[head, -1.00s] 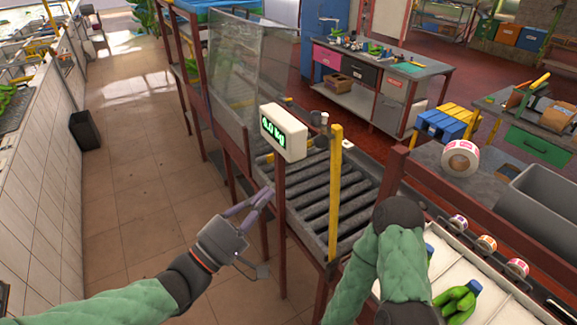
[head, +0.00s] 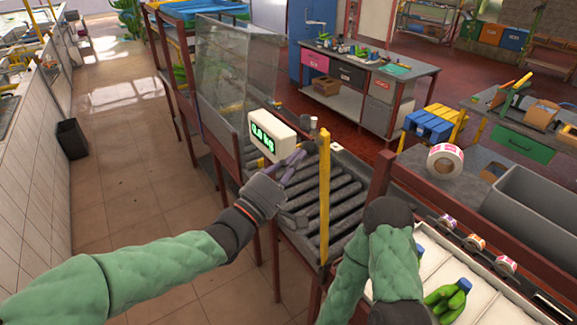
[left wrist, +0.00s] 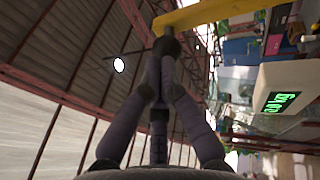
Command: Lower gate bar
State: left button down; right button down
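The gate bar (head: 324,205) is a yellow bar standing upright beside the roller conveyor. In the left wrist view the yellow bar (left wrist: 215,14) crosses the top, with one end just beyond my fingertips. My left gripper (head: 308,152) reaches over the conveyor side near the bar's upper part. I cannot tell whether the tips touch the bar. My right arm crosses the lower right; its gripper is not visible.
A white scale display (head: 271,136) with green characters stands close to my left gripper. The roller conveyor (head: 345,192) runs behind the bar. A clear panel (head: 232,80) stands further back. A white tray (head: 480,300) with green produce lies at lower right.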

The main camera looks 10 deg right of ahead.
dwell(0.3)
pick_arm(q)
jog(key=w+d+r, duration=0.1)
jog(key=w+d, duration=0.1)
jog(key=d, duration=0.5)
jog(key=w+d, duration=0.3)
jog(key=d, duration=0.3)
jog(key=shift+d+r, duration=0.35)
jog(key=shift+r, duration=0.05)
pick_arm(e)
jog(key=shift+r, duration=0.2)
jog(key=shift+f, duration=0.1)
